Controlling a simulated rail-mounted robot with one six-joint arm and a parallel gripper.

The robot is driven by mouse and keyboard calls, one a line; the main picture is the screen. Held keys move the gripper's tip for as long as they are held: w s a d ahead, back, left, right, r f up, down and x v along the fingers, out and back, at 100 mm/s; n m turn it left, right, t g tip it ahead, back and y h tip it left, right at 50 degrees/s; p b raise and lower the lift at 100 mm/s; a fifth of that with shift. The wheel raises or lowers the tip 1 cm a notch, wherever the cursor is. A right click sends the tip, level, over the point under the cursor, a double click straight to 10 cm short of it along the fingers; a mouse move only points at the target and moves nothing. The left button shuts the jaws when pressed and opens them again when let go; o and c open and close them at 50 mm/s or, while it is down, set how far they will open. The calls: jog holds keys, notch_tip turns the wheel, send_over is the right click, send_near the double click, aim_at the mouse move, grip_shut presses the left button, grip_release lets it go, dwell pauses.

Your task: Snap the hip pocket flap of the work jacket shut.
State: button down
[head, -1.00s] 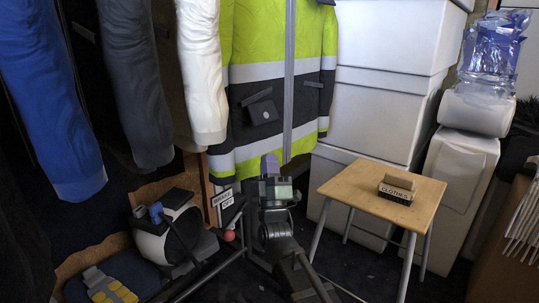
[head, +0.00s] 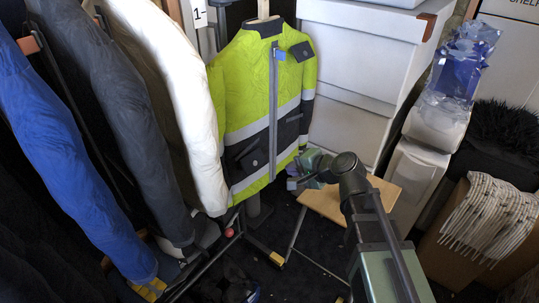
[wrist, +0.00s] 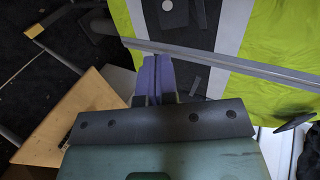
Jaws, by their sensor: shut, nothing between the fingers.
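The yellow and navy work jacket (head: 245,85) hangs upright at the centre of the head view. Its hip pocket flap (head: 246,151) is on the navy band left of the zip, and a pale round snap (head: 255,163) shows uncovered just below it. The snap also shows at the top edge of the wrist view (wrist: 167,5). My gripper (head: 292,184), with purple fingers, is beside the jacket's lower right, apart from the flap. In the wrist view my gripper (wrist: 157,62) is shut and empty, with its tips near the zip strip. Contact cannot be told.
Blue, grey and white sleeves (head: 185,95) hang close on the left. A small wooden table (head: 380,195) stands partly behind my arm. White boxes (head: 350,60) are stacked behind the jacket's right side. A water dispenser (head: 415,175) and a box of hangers (head: 490,215) are at right.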

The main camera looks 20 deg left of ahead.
aim_at(257, 166)
jog(key=b+x, duration=0.6)
jog(key=x, duration=0.7)
jog(key=shift+w+d+b, duration=0.1)
jog(key=shift+b, duration=0.2)
jog(key=shift+w+a+f, duration=0.2)
jog(key=shift+a, duration=0.35)
